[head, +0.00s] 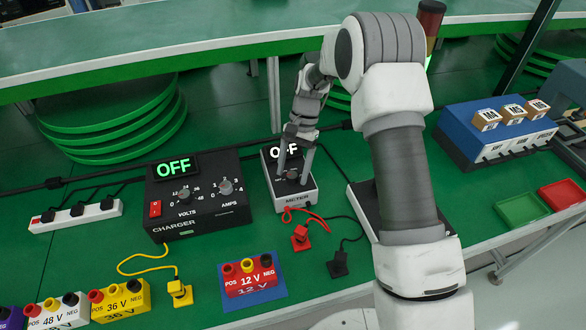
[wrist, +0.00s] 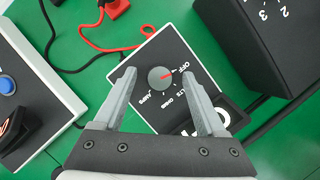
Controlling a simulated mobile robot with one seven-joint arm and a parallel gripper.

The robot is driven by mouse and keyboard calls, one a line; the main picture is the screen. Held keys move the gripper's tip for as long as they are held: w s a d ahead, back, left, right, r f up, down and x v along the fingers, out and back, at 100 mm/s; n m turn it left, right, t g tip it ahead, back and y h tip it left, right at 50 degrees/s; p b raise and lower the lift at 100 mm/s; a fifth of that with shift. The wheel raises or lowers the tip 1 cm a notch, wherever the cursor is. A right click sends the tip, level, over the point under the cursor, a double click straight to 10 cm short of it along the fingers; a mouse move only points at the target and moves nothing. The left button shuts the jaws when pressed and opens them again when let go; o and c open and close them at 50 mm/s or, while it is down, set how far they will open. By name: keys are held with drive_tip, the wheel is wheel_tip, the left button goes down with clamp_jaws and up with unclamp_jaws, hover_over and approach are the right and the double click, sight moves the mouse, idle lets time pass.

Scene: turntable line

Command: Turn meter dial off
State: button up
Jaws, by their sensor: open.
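The meter (head: 296,196) is a small box with a dark face and light sides on the green bench, and its display shows OFF, partly covered by my arm. Its round grey dial (wrist: 157,84) has a red pointer mark aimed roughly at the OFF label in the wrist view. Volts, ohms and amps labels sit around the dial. My gripper (wrist: 159,73) is open over the meter face, with one finger on each side of the dial and a gap to it on both sides. In the head view my gripper (head: 291,178) points down at the meter.
The charger (head: 200,207), its display showing OFF, stands left of the meter. Red (head: 300,237) and black (head: 338,265) plugs lie in front on cables. A 12 V block (head: 250,282) sits nearer. A blue case (head: 480,140) and red and green trays are at right.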

drive_tip(key=p+v, duration=0.1)
drive_tip(key=v, duration=1.6)
drive_tip(key=shift+r+p, duration=0.2)
drive_tip(key=shift+p, duration=0.15)
